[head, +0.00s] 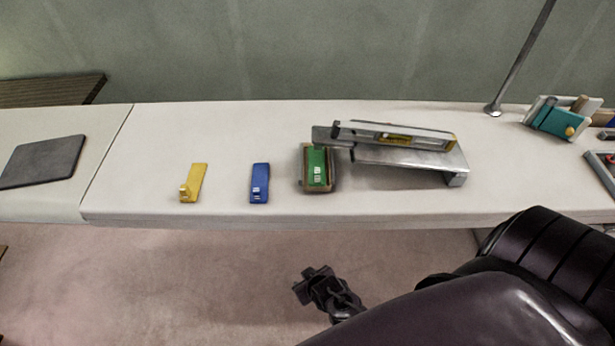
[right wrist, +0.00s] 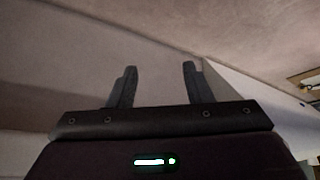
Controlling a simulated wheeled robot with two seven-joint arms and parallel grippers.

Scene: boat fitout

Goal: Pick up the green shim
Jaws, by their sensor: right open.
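The green shim (head: 318,162) lies inside a small brown tray (head: 304,176) near the middle of the white bench top. The end of a metal level (head: 395,138) reaches close to the tray's upper right side; I cannot tell if it touches. My right gripper (head: 312,282) is in front of the bench edge, below the tray in the head view, and apart from the shim. In the right wrist view the two fingers of my right gripper (right wrist: 160,78) stand apart with nothing between them. My left gripper is not in view.
A blue shim (head: 259,184) and a yellow shim (head: 194,183) lie left of the tray with free bench around them. The level rests on a metal bracket (head: 410,160). A grey plate (head: 43,161) lies far left. A pole (head: 520,62) stands at the back right.

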